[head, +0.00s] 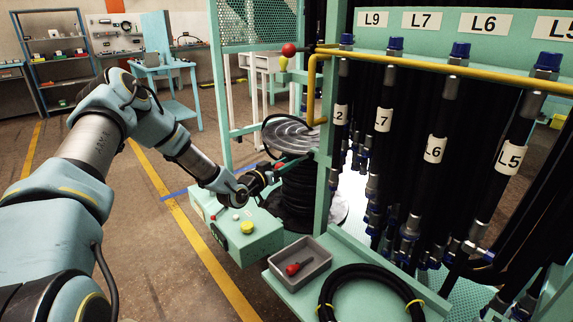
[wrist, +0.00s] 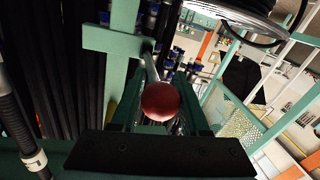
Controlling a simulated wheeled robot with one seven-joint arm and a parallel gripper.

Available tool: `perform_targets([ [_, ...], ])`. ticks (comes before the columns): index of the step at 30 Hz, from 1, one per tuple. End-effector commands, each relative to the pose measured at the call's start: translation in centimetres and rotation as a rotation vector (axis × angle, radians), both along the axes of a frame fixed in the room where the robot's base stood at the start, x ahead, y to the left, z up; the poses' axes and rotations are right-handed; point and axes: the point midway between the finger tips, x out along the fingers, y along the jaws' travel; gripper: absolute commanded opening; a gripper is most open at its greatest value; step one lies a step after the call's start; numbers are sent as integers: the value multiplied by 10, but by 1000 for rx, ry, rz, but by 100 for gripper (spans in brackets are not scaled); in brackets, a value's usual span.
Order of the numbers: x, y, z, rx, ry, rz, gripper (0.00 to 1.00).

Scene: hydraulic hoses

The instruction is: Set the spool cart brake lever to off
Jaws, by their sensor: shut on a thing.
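My gripper (head: 280,167) is at the spool cart, beside the stack of black hose (head: 298,195). In the wrist view my gripper (wrist: 162,88) has its fingers on both sides of a red ball knob (wrist: 160,101) and is shut on it. The knob sits on the end of a thin grey rod, the brake lever (wrist: 151,66), which runs up and away from it. In the head view only a small red bit of the knob (head: 279,165) shows by my fingers. The lever's off and on marks are not readable.
A teal box with buttons (head: 250,238) stands below my gripper. The rack with labelled hoses (head: 435,130) fills the right. Open floor lies at left.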

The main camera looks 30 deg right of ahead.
Motion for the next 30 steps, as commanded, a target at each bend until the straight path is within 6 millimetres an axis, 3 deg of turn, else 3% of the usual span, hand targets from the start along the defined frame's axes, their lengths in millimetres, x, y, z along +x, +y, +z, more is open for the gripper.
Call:
perform_targets([
  [7, 0, 0, 0, 0, 0, 1, 0],
  [30, 1, 1, 0, 0, 0, 2, 0],
])
